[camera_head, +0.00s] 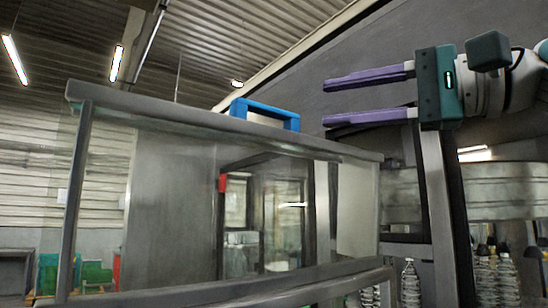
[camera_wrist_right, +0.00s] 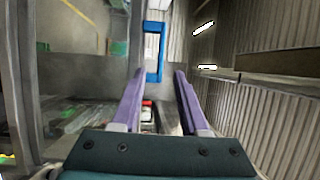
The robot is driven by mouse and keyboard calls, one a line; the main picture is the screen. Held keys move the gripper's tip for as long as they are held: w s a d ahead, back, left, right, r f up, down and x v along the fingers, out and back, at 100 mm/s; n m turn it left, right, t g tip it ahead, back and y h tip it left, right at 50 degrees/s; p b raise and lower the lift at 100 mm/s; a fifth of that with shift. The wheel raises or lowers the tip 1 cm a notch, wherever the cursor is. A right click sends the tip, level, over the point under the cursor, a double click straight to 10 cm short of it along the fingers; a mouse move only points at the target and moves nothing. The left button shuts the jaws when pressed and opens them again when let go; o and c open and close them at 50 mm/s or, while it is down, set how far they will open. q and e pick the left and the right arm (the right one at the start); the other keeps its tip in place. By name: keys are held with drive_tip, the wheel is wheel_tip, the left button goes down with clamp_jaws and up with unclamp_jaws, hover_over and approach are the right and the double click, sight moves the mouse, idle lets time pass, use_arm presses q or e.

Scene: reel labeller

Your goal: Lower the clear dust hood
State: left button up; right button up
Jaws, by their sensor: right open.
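The clear dust hood (camera_head: 172,190) fills the middle of the head view, with see-through panels in a grey frame. Its top rail slopes down to the right. A blue handle (camera_head: 268,108) stands on top of the hood; it also shows in the right wrist view (camera_wrist_right: 153,77), straight ahead beyond the fingers. My right gripper (camera_head: 324,103) is open and empty, its two purple fingers pointing left toward the handle. The fingertips are apart from the handle, a little to its right. In the wrist view the handle appears between the two fingers (camera_wrist_right: 159,73). My left gripper is out of view.
A grey upright post (camera_head: 437,200) stands right of the hood, below my right gripper. Green bins (camera_head: 95,275) show at the lower left.

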sight(275, 111)
drive_tip(key=p+x, duration=0.4)
drive_tip(key=x, duration=0.1)
drive_tip(key=p+x, duration=0.2)
drive_tip(key=x, duration=0.1)
drive_tip(key=shift+a+r, duration=0.15)
drive_tip(key=shift+r, duration=0.2)
drive_tip(key=shift+w+a+f+p, duration=0.2)
drive_tip(key=shift+w+a+p, duration=0.25)
drive_tip(key=shift+a, duration=0.15)
clamp_jaws()
idle(0.4)
